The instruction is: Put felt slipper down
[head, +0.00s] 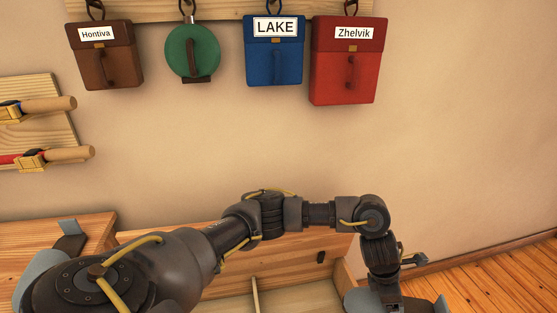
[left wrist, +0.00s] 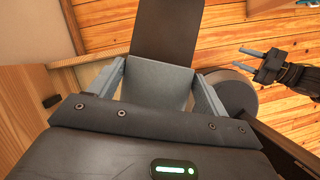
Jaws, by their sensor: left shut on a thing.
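My left gripper (left wrist: 160,72) is shut, with its pale grey fingers on both sides of a thing seen nearly end-on. This appears to be the felt slipper, showing as a dark flat panel (left wrist: 168,30) that runs out past the fingertips. Its full shape is hidden. In the head view the left wrist (head: 385,262) hangs at the right end of the wooden chest, and the fingertips are cut off by the lower edge. My right gripper (left wrist: 262,62) shows in the left wrist view, with its two fingers apart and nothing between them.
The open wooden chest (head: 300,246) has a thin divider (head: 255,295). Wooden floor (head: 490,268) lies to its right. Brown (head: 107,55), blue (head: 275,65) and red (head: 345,75) bags and a green canteen (head: 190,52) hang on the wall. A rack with wood-handled tools (head: 45,105) is at left.

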